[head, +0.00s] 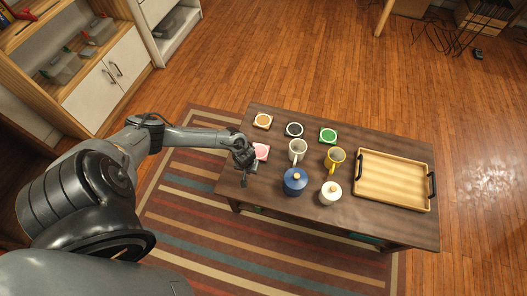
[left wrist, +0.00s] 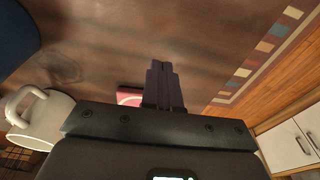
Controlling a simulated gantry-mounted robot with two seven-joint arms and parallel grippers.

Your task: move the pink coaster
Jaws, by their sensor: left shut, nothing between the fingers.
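The pink coaster (head: 261,151) lies on the dark wooden table, near its left edge. It is a light square with a pink round middle. My left gripper (head: 248,169) is at the coaster's left side in the head view and covers part of it. In the left wrist view the gripper's fingers (left wrist: 165,82) are together with nothing between them. The pink coaster (left wrist: 129,97) shows there just left of the fingers, partly hidden behind the gripper body. I cannot tell whether gripper and coaster touch. My right gripper is in neither view.
Orange (head: 263,121), black (head: 294,130) and green (head: 328,135) coasters lie along the back. A wooden tray (head: 392,203) is at the right.

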